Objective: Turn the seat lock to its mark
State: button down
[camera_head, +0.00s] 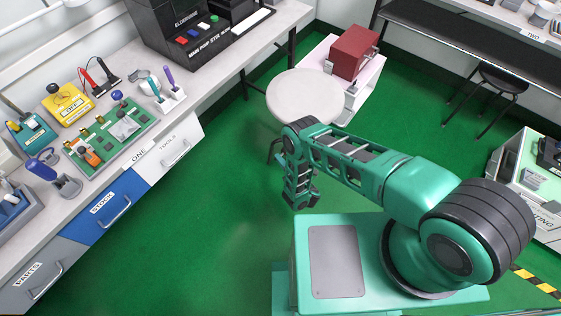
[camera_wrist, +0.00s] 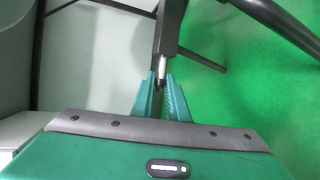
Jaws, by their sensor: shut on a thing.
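The stool with a round pale seat (camera_head: 305,96) stands on the green floor beyond my arm. My arm's end hangs beside the stool, and the links hide part of its legs in the head view. In the wrist view, my gripper (camera_wrist: 161,82) is shut on the end of a thin silver pin, which I take to be the seat lock (camera_wrist: 162,68). The pin joins a dark bar (camera_wrist: 171,28) just beyond the fingertips. I cannot make out the lock's mark in either view. The lock does not show in the head view.
Dark legs (camera_wrist: 270,15) cross the upper right of the wrist view. A low pale stand with a red box (camera_head: 354,52) is behind the stool. The workbench (camera_head: 215,75) with tools and drawers runs along the left. Green floor between bench and arm is clear.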

jog(key=shift+d, duration=0.1)
jog(key=c, duration=1.8)
grip_release()
jog(key=shift+o, duration=0.2)
jog(key=v, duration=1)
jog(key=shift+s, duration=0.3)
jog(key=shift+d, duration=0.1)
